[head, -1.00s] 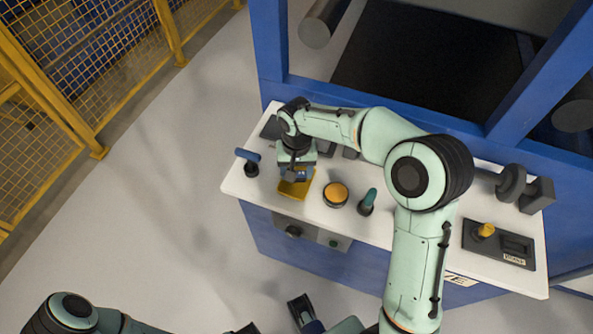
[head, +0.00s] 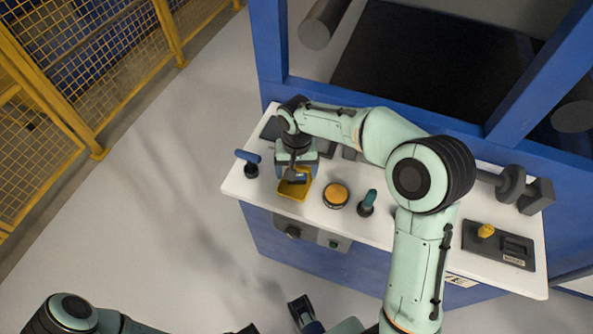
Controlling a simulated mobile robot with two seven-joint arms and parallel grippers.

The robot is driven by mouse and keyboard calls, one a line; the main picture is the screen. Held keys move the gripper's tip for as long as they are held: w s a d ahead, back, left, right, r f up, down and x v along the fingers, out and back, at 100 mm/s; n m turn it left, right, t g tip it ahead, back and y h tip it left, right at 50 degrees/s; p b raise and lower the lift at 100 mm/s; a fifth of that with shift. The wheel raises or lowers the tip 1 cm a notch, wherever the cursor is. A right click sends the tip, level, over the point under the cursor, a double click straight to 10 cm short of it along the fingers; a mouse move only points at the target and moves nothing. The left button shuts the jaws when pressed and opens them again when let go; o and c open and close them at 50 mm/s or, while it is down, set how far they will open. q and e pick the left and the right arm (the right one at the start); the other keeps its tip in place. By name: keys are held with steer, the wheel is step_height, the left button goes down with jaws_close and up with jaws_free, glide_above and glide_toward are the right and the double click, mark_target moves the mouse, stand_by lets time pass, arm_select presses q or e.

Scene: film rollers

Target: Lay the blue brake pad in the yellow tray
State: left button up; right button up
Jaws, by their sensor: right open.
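The yellow tray (head: 292,189) sits at the front left of the white shelf, with its front and right walls showing. My right gripper (head: 294,176) points down over the back of the tray and is open. A small blue-grey piece, which looks like the blue brake pad (head: 300,178), shows between the gripper and the tray. It is partly covered by the gripper, and I cannot tell whether it rests on the tray floor. Dark parts at the bottom edge seem to be my left gripper, cut off by the frame.
A blue-handled lever (head: 248,157) stands just left of the tray. An orange-topped round button (head: 336,194) and a teal-topped knob (head: 368,201) stand to its right. A dark panel with a yellow knob (head: 486,231) is at the far right. Blue machine posts rise behind the shelf.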

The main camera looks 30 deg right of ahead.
step_height(320, 180, up, 11)
steer(key=p, duration=0.1)
steer(key=shift+p, duration=0.3)
steer(key=shift+f, duration=0.1)
